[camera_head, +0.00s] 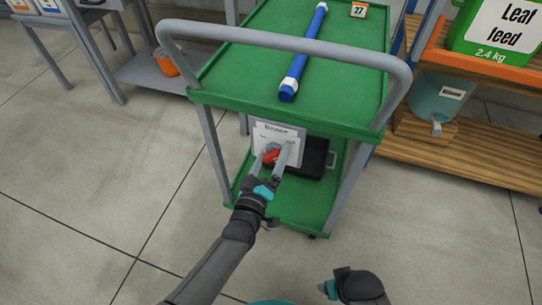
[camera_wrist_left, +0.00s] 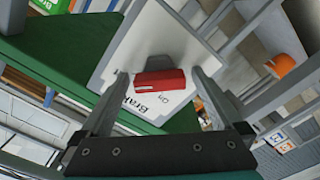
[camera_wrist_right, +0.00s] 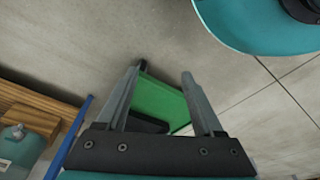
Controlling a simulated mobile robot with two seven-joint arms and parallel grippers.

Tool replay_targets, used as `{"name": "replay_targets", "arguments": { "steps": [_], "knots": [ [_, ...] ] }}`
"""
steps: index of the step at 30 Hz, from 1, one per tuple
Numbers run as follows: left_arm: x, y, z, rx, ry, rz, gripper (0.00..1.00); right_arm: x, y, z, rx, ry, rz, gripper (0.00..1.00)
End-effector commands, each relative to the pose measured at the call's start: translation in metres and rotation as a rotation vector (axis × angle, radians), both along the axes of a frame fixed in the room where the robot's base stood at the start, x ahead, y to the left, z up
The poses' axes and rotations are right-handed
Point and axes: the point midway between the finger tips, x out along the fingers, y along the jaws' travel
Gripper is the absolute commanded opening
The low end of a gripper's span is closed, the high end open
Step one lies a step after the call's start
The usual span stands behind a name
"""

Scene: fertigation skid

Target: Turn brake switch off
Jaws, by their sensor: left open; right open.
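The brake switch is a red handle (camera_head: 271,156) on a white labelled plate (camera_head: 290,131) fixed below the top of the green cart (camera_head: 350,97). In the left wrist view the red handle (camera_wrist_left: 160,82) lies between my open left fingers, with the plate (camera_wrist_left: 150,48) behind it. The word "On" is readable beside the handle. My left gripper (camera_head: 277,155) is at the handle, and I cannot tell whether a finger touches it. My right gripper (camera_wrist_right: 160,75) is open and empty, low over the floor, away from the switch.
A black case (camera_head: 312,157) is on the lower shelf. A grey push bar (camera_head: 290,42) spans above. A wooden shelf (camera_head: 462,158) stands right. Front floor is clear.

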Motion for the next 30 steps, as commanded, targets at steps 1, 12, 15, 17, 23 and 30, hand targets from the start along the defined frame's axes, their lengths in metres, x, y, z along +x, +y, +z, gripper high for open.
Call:
{"name": "replay_targets", "arguments": {
  "steps": [1, 12, 15, 17, 23, 30],
  "knots": [
    [0.0, 0.0, 0.0, 0.0, 0.0, 0.0, 1.0, 0.0, 0.0, 0.0, 0.0, 0.0, 0.0, 0.69],
    [-0.021, 0.007, 0.001, 0.0, 0.002, -0.001, 1.0, -0.005, -0.005, -0.014, -0.007, 0.006, 0.001, 0.69],
    [-0.034, 0.011, 0.001, 0.001, 0.003, -0.001, 1.0, -0.009, -0.009, -0.022, -0.011, 0.007, 0.002, 0.69],
    [-0.042, 0.014, 0.001, 0.001, 0.003, 0.0, 1.0, -0.012, -0.011, -0.027, -0.014, 0.007, 0.003, 0.69],
    [-0.071, 0.023, 0.001, 0.002, 0.002, -0.001, 1.0, -0.022, -0.02, -0.042, -0.024, 0.008, 0.005, 0.69],
    [-0.11, 0.035, 0.001, 0.001, 0.003, -0.001, 1.0, -0.035, -0.031, -0.057, -0.035, 0.009, 0.007, 0.69]
  ]
}}
